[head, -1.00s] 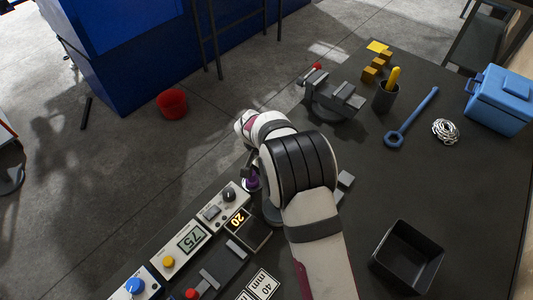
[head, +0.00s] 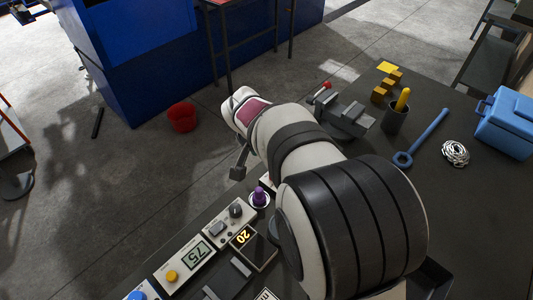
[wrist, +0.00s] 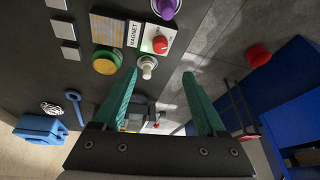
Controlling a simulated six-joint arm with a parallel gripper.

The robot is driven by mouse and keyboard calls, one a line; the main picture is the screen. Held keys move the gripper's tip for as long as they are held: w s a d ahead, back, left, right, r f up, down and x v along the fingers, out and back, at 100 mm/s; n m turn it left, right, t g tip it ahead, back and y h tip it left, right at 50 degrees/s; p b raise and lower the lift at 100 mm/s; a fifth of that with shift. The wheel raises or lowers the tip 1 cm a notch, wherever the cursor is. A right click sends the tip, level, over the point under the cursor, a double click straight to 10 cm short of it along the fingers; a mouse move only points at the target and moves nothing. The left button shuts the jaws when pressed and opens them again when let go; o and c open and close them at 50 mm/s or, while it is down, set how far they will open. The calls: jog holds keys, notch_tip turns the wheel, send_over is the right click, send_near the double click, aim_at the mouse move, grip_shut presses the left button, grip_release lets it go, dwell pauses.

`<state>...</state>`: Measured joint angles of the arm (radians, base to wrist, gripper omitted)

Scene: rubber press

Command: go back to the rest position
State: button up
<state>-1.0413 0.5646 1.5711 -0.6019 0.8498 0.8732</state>
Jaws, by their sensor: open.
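My gripper (wrist: 160,98) shows in the wrist view with its two green fingers spread apart and nothing between them. In the head view my arm stretches across the bench and hides most of the gripper; only a dark part (head: 238,172) shows below the wrist, beyond the bench's near edge. A purple knob (head: 260,197) stands on the bench just below it. It also shows at the top of the wrist view (wrist: 166,6). A panel with a red button (wrist: 160,44) and a MAGNET label lies past the fingertips.
Control boxes with a 75 display (head: 196,254) line the bench's left edge. A grey vise (head: 345,115), a dark cup (head: 396,117), a blue wrench (head: 420,140) and a blue box (head: 505,125) are at right. A red bucket (head: 182,117) stands on the floor. Space above the floor is free.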

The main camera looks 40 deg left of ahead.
jog(key=shift+s+r, duration=0.1)
jog(key=shift+r, duration=0.2)
jog(key=shift+d, duration=0.1)
jog(key=d+r+m+g+h, duration=0.1)
jog(key=d+r+m, duration=0.15)
jog(key=d, duration=1.05)
jog(key=d+r+m+g+h, duration=0.15)
jog(key=d+r, duration=0.25)
jog(key=d, duration=0.8)
jog(key=s+d+f+m+g+y, duration=0.1)
jog(key=s+d+m, duration=0.1)
jog(key=s+d, duration=0.4)
jog(key=s+d+m+g+y, duration=0.1)
jog(key=s+d, duration=0.5)
jog(key=s, duration=0.5)
jog(key=shift+s+f+m+y, duration=0.15)
jog(key=shift+f+m+y, duration=0.2)
jog(key=shift+f+m, duration=0.05)
